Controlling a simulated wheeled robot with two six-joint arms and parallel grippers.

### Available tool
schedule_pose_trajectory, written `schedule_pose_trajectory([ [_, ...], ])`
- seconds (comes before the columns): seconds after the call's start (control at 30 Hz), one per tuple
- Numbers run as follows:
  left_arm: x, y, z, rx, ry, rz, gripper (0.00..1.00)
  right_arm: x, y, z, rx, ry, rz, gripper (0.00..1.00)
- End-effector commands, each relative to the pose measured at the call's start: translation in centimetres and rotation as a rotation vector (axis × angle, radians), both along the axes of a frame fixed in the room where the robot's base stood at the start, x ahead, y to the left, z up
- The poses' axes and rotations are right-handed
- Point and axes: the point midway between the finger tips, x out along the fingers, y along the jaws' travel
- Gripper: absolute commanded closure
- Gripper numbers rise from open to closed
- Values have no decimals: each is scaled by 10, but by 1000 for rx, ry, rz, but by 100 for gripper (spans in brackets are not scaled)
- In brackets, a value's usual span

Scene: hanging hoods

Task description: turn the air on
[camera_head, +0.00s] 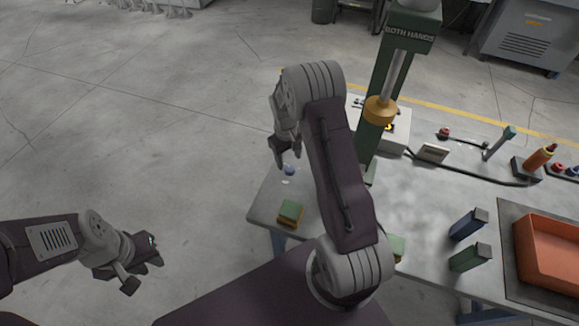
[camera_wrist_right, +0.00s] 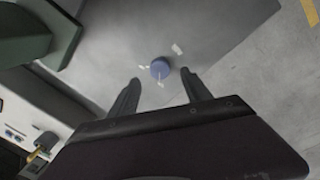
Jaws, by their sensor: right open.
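A small round blue knob (camera_head: 289,170) sits on the grey table near its left corner. In the right wrist view the blue knob (camera_wrist_right: 160,68) has a pale line on its top and small white marks around it. My right gripper (camera_head: 284,158) is over that corner of the table, close to the knob. In the right wrist view its fingers (camera_wrist_right: 160,77) are open and empty, with the knob just beyond and between the tips. Contact with the knob is not visible. My left gripper (camera_head: 142,272) is off to the left, away from the table; its jaw opening is unclear.
A green-and-yellow block (camera_head: 290,213) lies on the table in front of the knob. A tall green press (camera_head: 385,100) marked "BOTH HANDS" stands behind my right arm. A blue block (camera_head: 468,224), a green block (camera_head: 470,258) and an orange tray (camera_head: 548,250) are at the right.

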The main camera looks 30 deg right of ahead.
Motion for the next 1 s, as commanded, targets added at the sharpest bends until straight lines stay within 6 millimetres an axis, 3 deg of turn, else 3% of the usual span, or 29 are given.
schedule_pose_trajectory([
  [0.1,0,0,3,0,0,0,75,-1,-1,-25,2,4,-1,43],
  [0.23,0,0,4,0,0,0,75,0,-3,-44,1,1,-1,43],
  [0.57,0,0,4,0,0,0,75,1,-3,-53,0,-2,0,43],
  [0.6,0,0,4,0,0,0,75,1,-3,-53,0,-2,0,46],
  [0.8,0,0,4,0,0,0,75,1,-3,-53,0,-1,-1,100],
  [1.0,0,0,4,0,0,0,75,1,-3,-53,0,-2,-10,100],
])
